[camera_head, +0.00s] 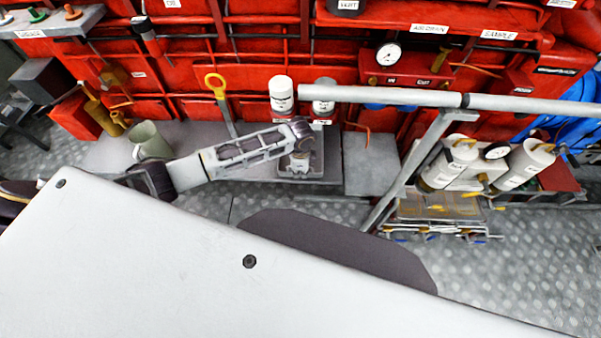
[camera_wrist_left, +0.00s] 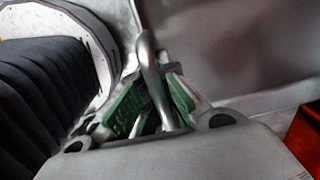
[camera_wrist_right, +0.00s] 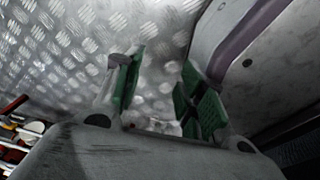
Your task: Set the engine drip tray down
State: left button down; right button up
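The engine drip tray (camera_head: 310,178) is a small grey open tray in the middle of the head view, in front of the red engine. My left gripper (camera_head: 300,164) is over it, reaching in from the left. In the left wrist view, its green-padded fingers (camera_wrist_left: 155,105) close on both sides of a curved metal bar (camera_wrist_left: 150,65), which looks like the tray's handle. I cannot tell whether the tray touches the grey ledge below. My right gripper (camera_wrist_right: 155,90) shows only in its wrist view, with its pads apart and nothing between them.
A grey ledge (camera_head: 370,165) runs along the engine's foot, with a green-grey jug (camera_head: 150,140) at left. White filters (camera_head: 281,95) stand behind the tray. A grey rail (camera_head: 400,97) and its slanted post are at right. Checkered floor (camera_head: 530,260) lies in front.

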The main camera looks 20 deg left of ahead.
pick_arm(q)
jog(key=shift+w+f, duration=0.25)
jog(key=shift+f, duration=0.35)
jog(key=c, duration=1.6)
grip_release()
jog(key=shift+c, duration=0.2)
pick_arm(e)
jog(key=shift+w, duration=0.15)
pick_arm(q)
notch_tip(320, 180, up, 10)
jog(key=shift+s+r+p, duration=0.1)
jog(key=shift+s+p, duration=0.05)
jog(key=shift+p, duration=0.4)
jog(key=shift+r, duration=0.95)
pick_arm(e)
jog(key=shift+s+a+r, duration=0.35)
jog(key=shift+a+r, duration=0.1)
jog(key=shift+r, duration=0.1)
jog(key=shift+d, duration=0.3)
